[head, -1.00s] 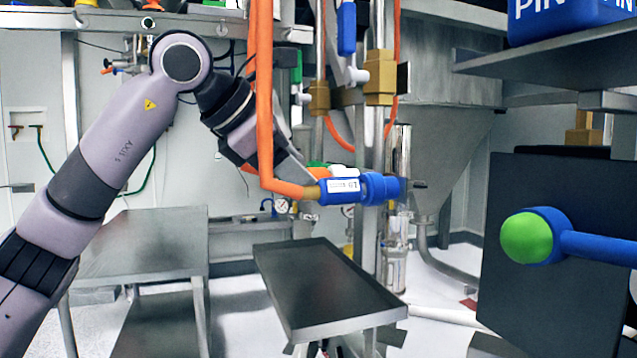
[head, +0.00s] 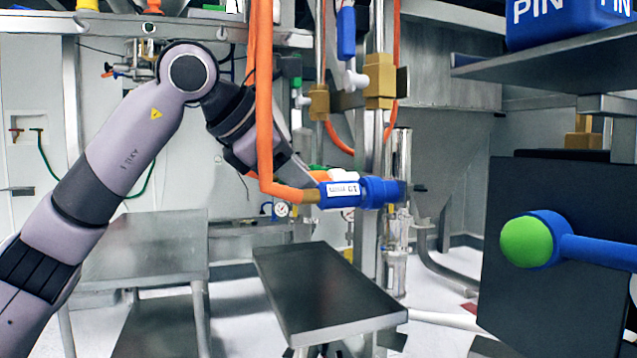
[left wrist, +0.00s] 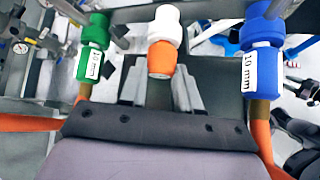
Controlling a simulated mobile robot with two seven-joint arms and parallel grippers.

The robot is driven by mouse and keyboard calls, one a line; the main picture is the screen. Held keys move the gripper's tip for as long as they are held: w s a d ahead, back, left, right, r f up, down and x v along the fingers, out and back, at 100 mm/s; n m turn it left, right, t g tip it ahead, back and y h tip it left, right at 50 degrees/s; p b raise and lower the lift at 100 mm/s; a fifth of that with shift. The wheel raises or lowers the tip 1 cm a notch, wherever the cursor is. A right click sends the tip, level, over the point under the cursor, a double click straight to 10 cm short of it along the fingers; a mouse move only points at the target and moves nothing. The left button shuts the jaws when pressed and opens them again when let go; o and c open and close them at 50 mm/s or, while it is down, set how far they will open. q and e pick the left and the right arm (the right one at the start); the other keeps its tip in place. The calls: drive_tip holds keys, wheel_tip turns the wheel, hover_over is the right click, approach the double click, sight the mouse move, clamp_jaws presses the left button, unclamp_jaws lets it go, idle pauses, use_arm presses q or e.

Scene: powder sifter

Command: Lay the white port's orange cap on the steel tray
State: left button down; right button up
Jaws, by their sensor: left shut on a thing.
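The white port (left wrist: 165,22) shows at the top middle of the left wrist view, with its orange cap (left wrist: 161,58) directly below it. My left gripper (left wrist: 161,75) is shut on the cap, one finger on each side. Whether the cap is apart from the port cannot be told. In the head view my left gripper (head: 302,168) is partly hidden behind an orange hose and a blue connector; a bit of orange and white shows beside it. The steel tray (head: 325,295) is empty, below and in front of the gripper. My right gripper is not in view.
A green fitting (left wrist: 95,45) and a blue fitting (left wrist: 262,60) labelled 10 mm flank the white port, with orange hoses (head: 265,100) hanging close by. A steel table (head: 150,245) stands at the left. A green-ended blue bar (head: 526,240) is at the right.

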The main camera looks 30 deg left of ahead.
use_arm(q)
drive_tip(key=shift+s+a, duration=0.1)
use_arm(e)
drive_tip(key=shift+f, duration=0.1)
use_arm(q)
drive_tip(key=s+a, duration=0.2)
drive_tip(key=s, duration=0.1)
drive_tip(key=shift+a+b, duration=0.3)
drive_tip(key=shift+b, duration=0.05)
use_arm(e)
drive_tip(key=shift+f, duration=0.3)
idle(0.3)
